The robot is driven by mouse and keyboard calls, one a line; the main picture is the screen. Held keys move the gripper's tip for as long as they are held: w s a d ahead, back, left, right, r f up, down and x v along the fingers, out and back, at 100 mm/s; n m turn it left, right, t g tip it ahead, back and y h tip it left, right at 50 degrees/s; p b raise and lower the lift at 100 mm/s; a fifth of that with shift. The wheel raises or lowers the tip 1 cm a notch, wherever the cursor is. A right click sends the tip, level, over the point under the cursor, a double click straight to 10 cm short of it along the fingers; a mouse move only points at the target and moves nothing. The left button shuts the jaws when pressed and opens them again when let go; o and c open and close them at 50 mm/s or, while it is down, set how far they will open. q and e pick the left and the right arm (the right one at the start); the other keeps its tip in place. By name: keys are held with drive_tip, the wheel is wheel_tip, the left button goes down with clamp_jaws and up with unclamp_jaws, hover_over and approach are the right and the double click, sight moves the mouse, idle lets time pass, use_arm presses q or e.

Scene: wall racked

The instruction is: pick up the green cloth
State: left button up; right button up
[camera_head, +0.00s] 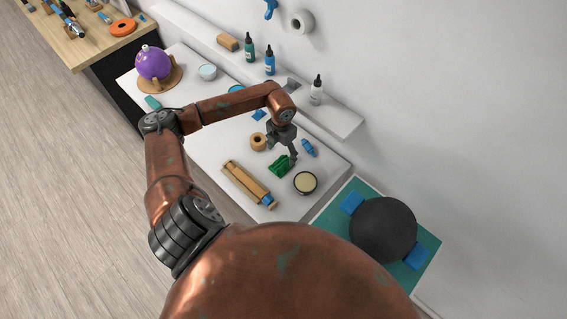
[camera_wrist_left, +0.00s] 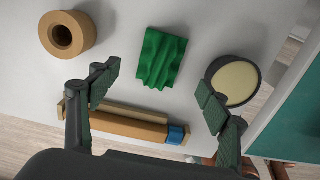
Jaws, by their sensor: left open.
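The green cloth (camera_head: 281,165) lies folded in ridges on the white table, between a tape roll and a round tin. In the left wrist view the green cloth (camera_wrist_left: 162,58) is ahead of the fingers, near the middle between them. My left gripper (camera_head: 290,158) is over the cloth in the head view. In the left wrist view my left gripper (camera_wrist_left: 154,90) is open, its two fingers wide apart with nothing between the tips. I cannot tell how high the fingers are above the table. My right gripper is not in view.
The round tin (camera_head: 305,183) stands close by the cloth; the tape roll (camera_head: 258,142) is on its other side. A wooden tool (camera_head: 246,184) lies in front. A blue item (camera_head: 308,147) lies behind. The wall shelf (camera_head: 335,117) holds several bottles.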

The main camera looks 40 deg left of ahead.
sight(281, 163)
use_arm(q)
wheel_tip(281, 163, down, 7)
drive_tip(key=shift+f+p, duration=0.15)
drive_tip(key=shift+p, duration=0.4)
drive_tip(key=shift+s, duration=0.2)
drive_tip(key=c, duration=1.9)
